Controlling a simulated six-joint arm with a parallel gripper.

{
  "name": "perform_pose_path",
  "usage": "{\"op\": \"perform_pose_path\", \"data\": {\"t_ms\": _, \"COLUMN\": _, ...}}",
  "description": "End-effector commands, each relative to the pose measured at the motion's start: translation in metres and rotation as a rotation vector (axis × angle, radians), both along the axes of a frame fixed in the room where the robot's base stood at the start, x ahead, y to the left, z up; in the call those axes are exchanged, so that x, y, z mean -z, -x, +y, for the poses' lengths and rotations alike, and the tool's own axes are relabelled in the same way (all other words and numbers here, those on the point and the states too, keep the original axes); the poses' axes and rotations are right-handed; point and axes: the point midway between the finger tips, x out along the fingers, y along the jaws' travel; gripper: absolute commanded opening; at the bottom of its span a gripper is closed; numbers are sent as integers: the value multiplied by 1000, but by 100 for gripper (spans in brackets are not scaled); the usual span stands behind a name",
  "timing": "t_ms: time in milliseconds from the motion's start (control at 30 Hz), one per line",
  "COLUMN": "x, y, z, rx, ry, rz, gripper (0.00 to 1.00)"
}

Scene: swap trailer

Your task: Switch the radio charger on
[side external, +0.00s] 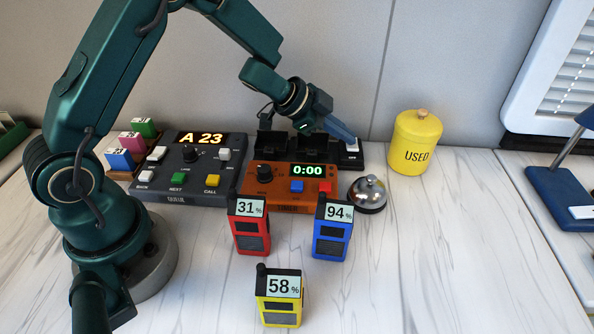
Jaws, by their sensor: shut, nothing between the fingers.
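The radio charger (271,146) is a black unit with upright cradles, standing against the back wall behind the orange timer. A white rocker switch (352,147) sits at its right end. My gripper (350,138) is shut and empty, with its blue fingers slanting down to the right. The fingertips are at or just above the switch; I cannot tell whether they touch it. My gripper and wrist hide part of the charger's right side. I cannot tell the switch's position.
Red (250,229), blue (331,231) and yellow (280,299) radios stand in front. The orange timer (257,196), a bell (368,194) and a grey call console (165,193) are near the charger. A yellow USED canister (416,140) stands right. The right foreground is clear.

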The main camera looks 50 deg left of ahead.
Motion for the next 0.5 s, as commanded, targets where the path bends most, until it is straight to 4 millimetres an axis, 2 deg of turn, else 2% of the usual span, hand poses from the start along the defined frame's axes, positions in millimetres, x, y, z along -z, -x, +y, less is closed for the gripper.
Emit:
{"op": "perform_pose_path", "data": {"t_ms": 167, "x": -11, "y": 1, "z": -2, "rx": 3, "ry": -1, "rz": -4, "gripper": 0}}
{"op": "perform_pose_path", "data": {"t_ms": 400, "x": -42, "y": 4, "z": -5, "rx": 4, "ry": -3, "rz": -7, "gripper": 0}}
{"op": "perform_pose_path", "data": {"t_ms": 500, "x": -55, "y": 15, "z": 5, "rx": -2, "ry": -2, "rz": -6, "gripper": 0}}
